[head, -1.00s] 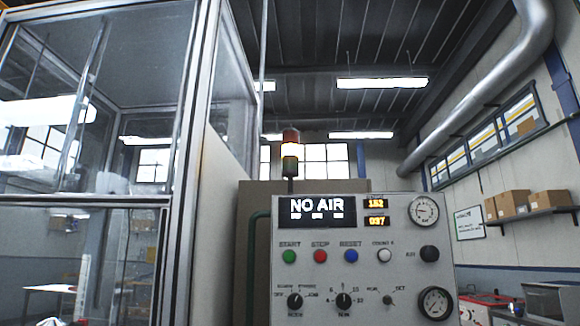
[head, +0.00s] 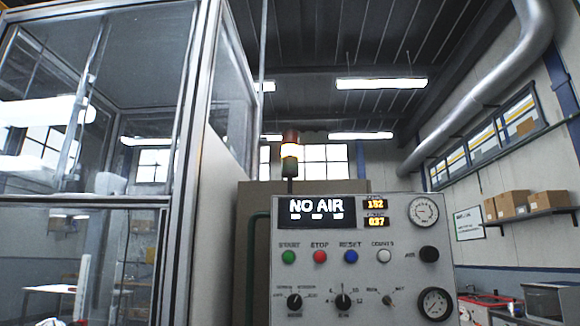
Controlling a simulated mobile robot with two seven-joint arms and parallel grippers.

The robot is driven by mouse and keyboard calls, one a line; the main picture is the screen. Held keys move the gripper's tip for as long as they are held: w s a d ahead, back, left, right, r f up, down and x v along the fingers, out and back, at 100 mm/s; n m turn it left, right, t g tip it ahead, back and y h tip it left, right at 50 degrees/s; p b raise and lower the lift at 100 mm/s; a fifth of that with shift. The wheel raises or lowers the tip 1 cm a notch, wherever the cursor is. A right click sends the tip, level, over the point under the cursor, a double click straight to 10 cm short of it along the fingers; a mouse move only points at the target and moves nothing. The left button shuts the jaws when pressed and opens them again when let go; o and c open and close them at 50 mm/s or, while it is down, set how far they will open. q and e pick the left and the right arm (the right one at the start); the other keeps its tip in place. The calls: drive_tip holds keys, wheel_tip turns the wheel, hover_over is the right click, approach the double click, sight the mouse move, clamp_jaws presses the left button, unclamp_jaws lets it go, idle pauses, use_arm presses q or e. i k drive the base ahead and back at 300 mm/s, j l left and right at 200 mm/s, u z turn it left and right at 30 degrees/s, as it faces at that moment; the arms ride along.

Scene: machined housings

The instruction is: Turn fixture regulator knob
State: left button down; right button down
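A grey control panel (head: 330,262) faces me at the lower middle of the head view. A round black knob (head: 429,254) sits at its right side, between an upper gauge (head: 423,212) and a lower gauge (head: 435,303). The label beside this knob is too small to read surely. Two black rotary selectors, a left one (head: 294,301) and a middle one (head: 343,301), sit along the lower panel, with a smaller switch (head: 388,300) to their right. The display (head: 317,212) reads NO AIR.
A glazed, metal-framed enclosure (head: 180,110) stands left of the panel. Green, red, blue and white buttons (head: 320,257) line the panel's middle. A lit stack light (head: 290,150) rises behind it. Boxes (head: 512,204) sit on a wall shelf at right. No obstacle shows before the panel.

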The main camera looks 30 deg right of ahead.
sight(430, 255)
drive_tip(key=z, duration=1.3)
